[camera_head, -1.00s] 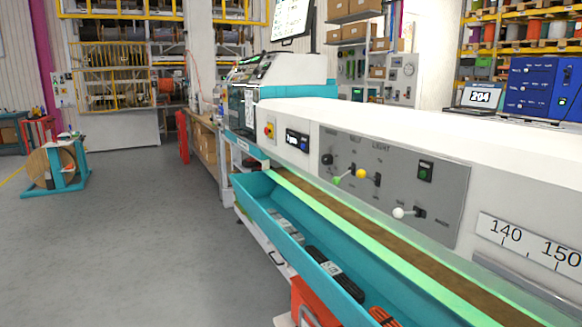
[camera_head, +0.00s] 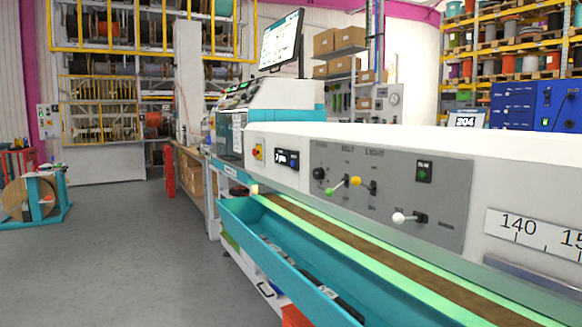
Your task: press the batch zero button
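A long white machine (camera_head: 400,150) with a teal trough runs from the centre to the right. Its grey control panel (camera_head: 330,165) carries a black knob (camera_head: 319,173), levers with green (camera_head: 329,191), yellow (camera_head: 355,181) and white (camera_head: 398,218) ball ends, and a dark switch with a green button (camera_head: 424,171). Neither gripper is in view.
A teal trough (camera_head: 235,215) sticks out along the machine's front, with dark items inside. A monitor (camera_head: 281,40) stands above the machine's far end. A cable reel on a teal stand (camera_head: 45,200) is at the left. The grey floor (camera_head: 130,260) between is clear.

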